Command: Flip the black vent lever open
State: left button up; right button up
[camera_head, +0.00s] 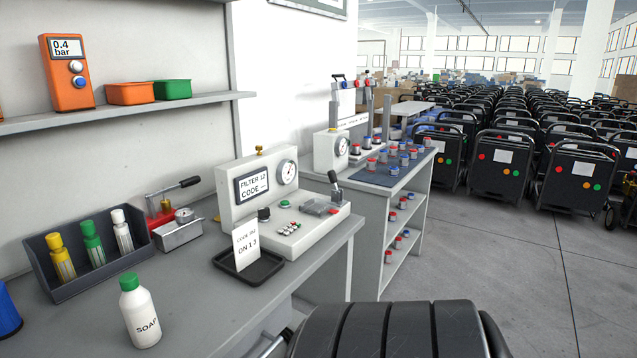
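A grey-white test unit (282,205) stands on the bench, with a display reading "FILTER 12 CODE" and a round gauge (287,172). A small lever with a black handle (333,177) stands up, slightly tilted, at the unit's right end. A second black-handled lever (188,184) sticks out to the right from a red device (160,212) further left. I cannot tell from the picture which is the vent lever. A small black knob (264,214) sits on the test unit's front. Neither of my grippers is in view.
A black tray (262,274) with a paper card stands before the unit. A soap bottle (140,312) and a dark rack (70,290) of capped bottles stand left. A large black ribbed shape (372,330) fills the bottom. Floor to the right (500,260) is clear.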

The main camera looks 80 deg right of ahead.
aim_at(332, 177)
jog(key=z, duration=2.6)
jog(key=i+l+z, duration=0.1)
jog(key=i+l, duration=0.65)
jog(key=i, duration=0.3)
jog(key=i+l+z, duration=0.15)
jog(key=i+l, duration=0.25)
jog(key=i, duration=0.15)
